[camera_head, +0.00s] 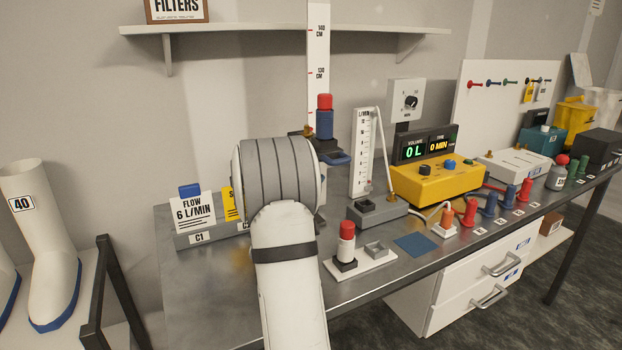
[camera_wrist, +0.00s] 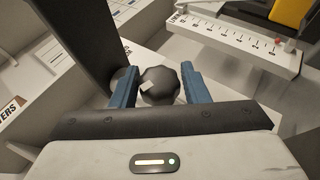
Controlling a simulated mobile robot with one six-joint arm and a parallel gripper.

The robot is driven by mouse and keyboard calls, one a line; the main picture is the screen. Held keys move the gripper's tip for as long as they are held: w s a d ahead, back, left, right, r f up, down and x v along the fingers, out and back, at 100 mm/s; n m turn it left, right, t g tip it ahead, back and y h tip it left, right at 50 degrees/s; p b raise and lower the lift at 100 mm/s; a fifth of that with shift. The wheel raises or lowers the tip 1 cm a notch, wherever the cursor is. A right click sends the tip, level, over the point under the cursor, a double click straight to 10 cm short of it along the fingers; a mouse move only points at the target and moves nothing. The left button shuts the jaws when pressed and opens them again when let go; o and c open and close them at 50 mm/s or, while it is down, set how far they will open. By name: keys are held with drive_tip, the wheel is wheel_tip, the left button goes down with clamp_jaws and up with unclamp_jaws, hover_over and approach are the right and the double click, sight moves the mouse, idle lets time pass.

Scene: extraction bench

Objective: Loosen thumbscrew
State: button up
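The thumbscrew, a dark lobed knob (camera_wrist: 158,86) with a small pale mark, is in the middle of the wrist view. My gripper (camera_wrist: 160,80) has one blue finger on each side of the knob. In the head view my own arm hides most of my gripper and the knob. An upright white scale (camera_head: 318,48), marked 130 and 140 cm, rises behind my arm. A blue cylinder with a red top (camera_head: 325,118) stands in front of the scale.
The metal bench (camera_head: 215,285) holds a FLOW 6 L/MIN card (camera_head: 193,211) at left. A flowmeter (camera_head: 362,150) and a yellow unit reading 0 L and 0 MIN (camera_head: 435,182) stand to the right. A small stand with a red-topped cylinder (camera_head: 346,240) is near the front edge.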

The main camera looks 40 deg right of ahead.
drive_tip(key=o, duration=0.3)
drive_tip(key=shift+r+p, duration=0.25)
drive_tip(key=shift+p, duration=0.3)
drive_tip(key=shift+r+m+g+y+p, duration=0.25)
drive_tip(key=shift+m+y+p, duration=0.2)
drive_tip(key=shift+p, duration=0.75)
drive_tip(key=m+g+y+p, duration=0.2)
drive_tip(key=y+p, duration=0.1)
drive_tip(key=p, duration=0.7)
drive_tip(key=shift+m+y+p, duration=0.25)
drive_tip(key=shift+p, duration=0.05)
drive_tip(key=y+p, duration=0.1)
drive_tip(key=p, duration=0.4)
drive_tip(key=shift+m+y+p, duration=0.35)
drive_tip(key=shift+m+y, duration=0.05)
drive_tip(key=y+p, duration=0.1)
drive_tip(key=p, duration=0.5)
drive_tip(key=shift+f+m+g+y+p, duration=0.1)
drive_tip(key=shift+m+g+y+p, duration=0.2)
drive_tip(key=shift+m+y, duration=0.1)
